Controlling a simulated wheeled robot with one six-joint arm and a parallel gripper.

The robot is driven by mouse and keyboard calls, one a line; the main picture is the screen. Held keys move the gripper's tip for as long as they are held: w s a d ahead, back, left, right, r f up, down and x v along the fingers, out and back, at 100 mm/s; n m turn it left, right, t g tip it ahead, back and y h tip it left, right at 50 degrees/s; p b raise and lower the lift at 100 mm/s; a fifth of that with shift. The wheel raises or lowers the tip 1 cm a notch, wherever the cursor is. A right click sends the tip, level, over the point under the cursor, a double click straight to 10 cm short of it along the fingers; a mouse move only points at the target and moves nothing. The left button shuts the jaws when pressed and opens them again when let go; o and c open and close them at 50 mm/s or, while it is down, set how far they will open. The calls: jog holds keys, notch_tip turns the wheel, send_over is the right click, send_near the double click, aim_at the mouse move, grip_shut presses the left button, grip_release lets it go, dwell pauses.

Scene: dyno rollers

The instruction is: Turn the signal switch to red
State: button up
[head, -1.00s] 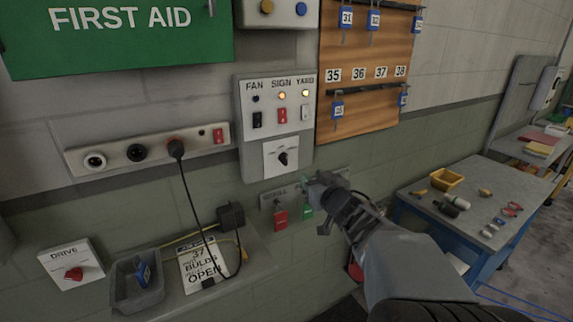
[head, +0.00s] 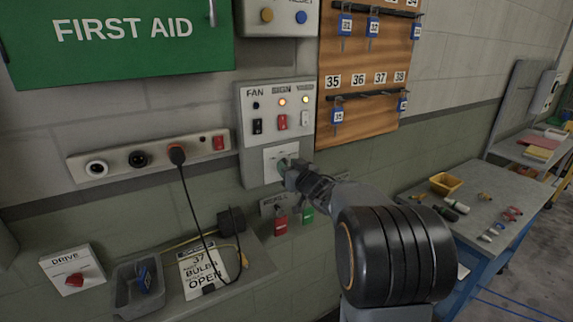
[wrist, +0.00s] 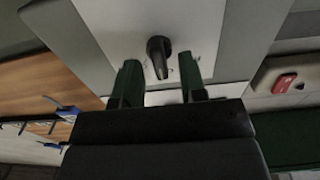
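A black rotary switch knob (wrist: 158,52) sits on a white plate (wrist: 196,20), which also shows in the head view (head: 270,154) below the FAN, SIGN and YARD switches. I take it for the signal switch; no label is readable. My gripper (head: 285,166) is in front of the plate and hides the knob in the head view. In the wrist view my gripper (wrist: 161,70) is open, with one green finger on each side of the knob's lower end. Clear gaps remain on both sides. I cannot tell how far the tips are from the plate.
The switch panel (head: 244,112) is directly above, with SIGN and YARD lamps lit. A key board (head: 365,70) is to the right. A socket strip (head: 112,162) with a plugged-in cable is to the left. Red and green controls (head: 281,222) hang below my gripper.

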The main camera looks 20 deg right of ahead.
jog(key=shift+w+a, duration=0.1)
jog(key=shift+w, duration=0.55)
jog(key=c, duration=0.6)
jog(key=shift+f+n+b, duration=0.1)
jog(key=shift+n+b, duration=0.2)
jog(key=shift+b, duration=0.05)
jog(key=shift+a+n+b, duration=0.15)
jog(key=shift+n+b, duration=1.65)
jog(key=shift+n, duration=0.45)
jog(key=shift+a+n+b, duration=0.1)
jog(key=shift+n+b, duration=1.65)
jog(key=shift+n, duration=0.8)
